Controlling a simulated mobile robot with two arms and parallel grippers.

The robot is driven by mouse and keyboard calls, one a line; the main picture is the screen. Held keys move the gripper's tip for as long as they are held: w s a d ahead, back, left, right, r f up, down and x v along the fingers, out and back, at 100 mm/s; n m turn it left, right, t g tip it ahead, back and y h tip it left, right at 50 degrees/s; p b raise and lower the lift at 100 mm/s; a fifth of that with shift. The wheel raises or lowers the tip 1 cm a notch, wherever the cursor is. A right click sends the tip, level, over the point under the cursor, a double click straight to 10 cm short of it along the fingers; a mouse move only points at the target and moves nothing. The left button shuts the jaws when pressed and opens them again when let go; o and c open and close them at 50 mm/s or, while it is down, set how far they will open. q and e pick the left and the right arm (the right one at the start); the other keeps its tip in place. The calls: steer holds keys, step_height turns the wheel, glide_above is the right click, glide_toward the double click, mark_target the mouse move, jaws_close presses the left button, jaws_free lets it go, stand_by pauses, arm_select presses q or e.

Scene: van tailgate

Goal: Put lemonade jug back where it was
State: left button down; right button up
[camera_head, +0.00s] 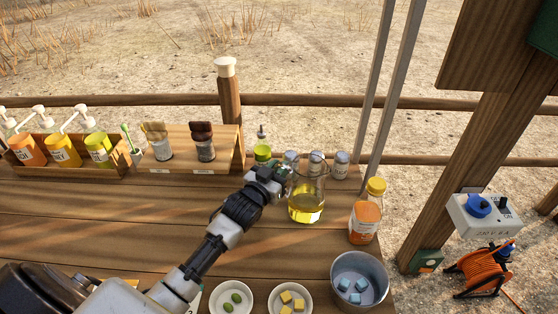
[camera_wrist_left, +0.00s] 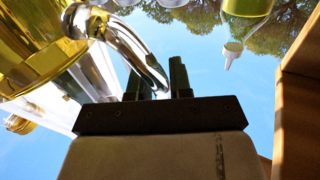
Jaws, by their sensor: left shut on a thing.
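The lemonade jug (camera_head: 306,207) is a clear glass jug with yellow liquid in its lower part. It looks upright at the right part of the wooden table, and I cannot tell whether its base touches the tabletop. My left gripper (camera_head: 281,174) is at the jug's left side, shut on its handle. In the left wrist view the yellow jug (camera_wrist_left: 35,55) fills the upper left. Its shiny curved handle (camera_wrist_left: 135,45) runs down to the dark fingers of my left gripper (camera_wrist_left: 160,82). My right gripper is not in view.
Several grey-capped shakers (camera_head: 316,160) and a green-topped bottle (camera_head: 262,153) stand behind the jug. An orange bottle (camera_head: 366,215) stands close on its right. A metal bucket (camera_head: 359,272) and bowls (camera_head: 290,300) are in front.

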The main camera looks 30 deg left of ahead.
arm_select(q)
steer(key=shift+r, duration=0.1)
stand_by(0.3)
steer(key=c, duration=1)
jaws_free()
steer(key=shift+s+f, duration=0.1)
steer(key=shift+f, duration=0.2)
steer(key=shift+c, duration=0.2)
steer(key=shift+s, duration=0.3)
steer(key=s+b, duration=0.1)
steer(key=s, duration=1)
steer(key=shift+s+a, duration=0.15)
steer(key=shift+a, duration=0.25)
steer(key=shift+r, duration=0.1)
